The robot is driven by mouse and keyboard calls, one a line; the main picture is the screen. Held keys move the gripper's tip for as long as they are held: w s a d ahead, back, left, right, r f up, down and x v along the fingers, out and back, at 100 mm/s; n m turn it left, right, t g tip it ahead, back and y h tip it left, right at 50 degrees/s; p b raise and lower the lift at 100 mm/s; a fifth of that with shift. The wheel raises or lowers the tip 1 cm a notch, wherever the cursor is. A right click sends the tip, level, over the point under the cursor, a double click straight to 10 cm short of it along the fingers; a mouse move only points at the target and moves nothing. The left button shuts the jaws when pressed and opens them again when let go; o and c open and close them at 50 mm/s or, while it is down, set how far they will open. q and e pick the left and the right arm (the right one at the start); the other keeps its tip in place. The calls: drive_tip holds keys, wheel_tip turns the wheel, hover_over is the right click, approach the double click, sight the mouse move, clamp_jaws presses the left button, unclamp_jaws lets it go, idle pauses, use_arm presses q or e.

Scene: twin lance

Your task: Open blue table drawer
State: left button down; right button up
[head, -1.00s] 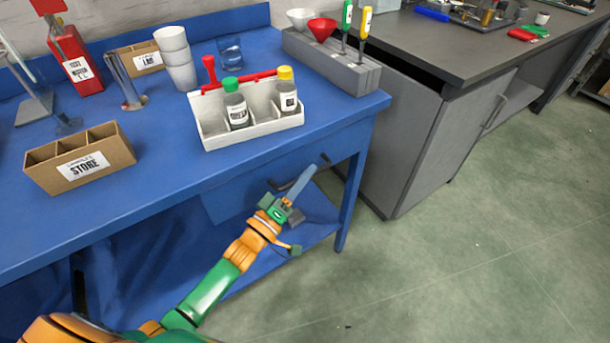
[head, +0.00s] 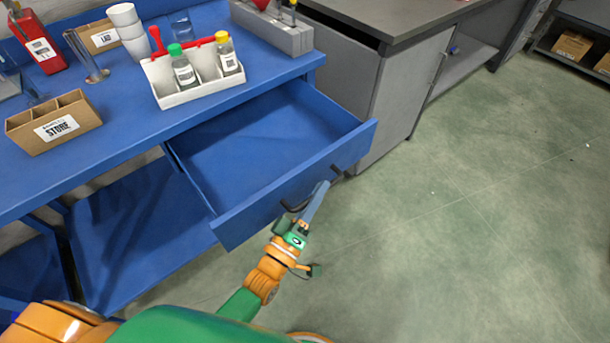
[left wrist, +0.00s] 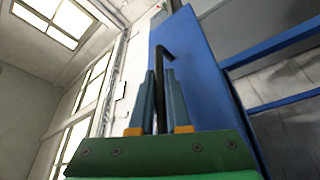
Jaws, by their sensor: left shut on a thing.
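The blue table drawer (head: 270,150) is pulled well out of the blue table (head: 120,150) in the head view, and its inside looks empty. A dark handle (head: 296,206) sits on its front panel. My left gripper (head: 318,198) is at the drawer front. In the left wrist view, my left gripper (left wrist: 160,92) has its two fingers closed around the dark handle bar (left wrist: 161,70), with the blue drawer front (left wrist: 195,75) just behind. My right gripper is not in view.
A white caddy (head: 195,92) with two bottles stands on the table above the drawer. A cardboard STORE box (head: 45,140) is at the left. A grey cabinet (head: 390,100) stands right of the drawer. The green floor at right is clear.

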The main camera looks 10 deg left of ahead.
use_arm(q)
drive_tip(key=shift+s+d, duration=0.9)
drive_tip(key=shift+d, duration=0.25)
drive_tip(key=c, duration=0.9)
unclamp_jaws()
drive_tip(key=v, duration=0.7)
